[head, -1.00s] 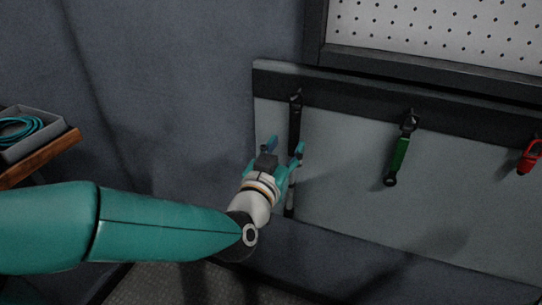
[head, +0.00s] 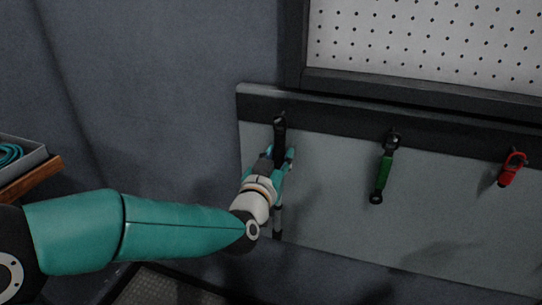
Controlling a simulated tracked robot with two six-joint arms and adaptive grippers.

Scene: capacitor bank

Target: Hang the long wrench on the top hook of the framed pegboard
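The long dark wrench (head: 279,136) hangs upright from the dark rail (head: 340,129) of the lower grey panel, at its left end. My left gripper (head: 279,157) is at the wrench's upper shaft, with a finger on the right side of it. The gripper covers the middle of the wrench, and the lower end (head: 278,222) shows beneath. I cannot tell whether the fingers touch or grip it. The framed pegboard (head: 420,42) is above right, only its lower part in view, and no hook shows on it. My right gripper is not in view.
A green-handled wrench (head: 384,172) and a red tool (head: 512,168) hang farther right on the same rail. At the far left, a grey tray (head: 32,158) with a teal cable (head: 9,154) stands on a wooden shelf (head: 34,183). The dark wall left of the panel is bare.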

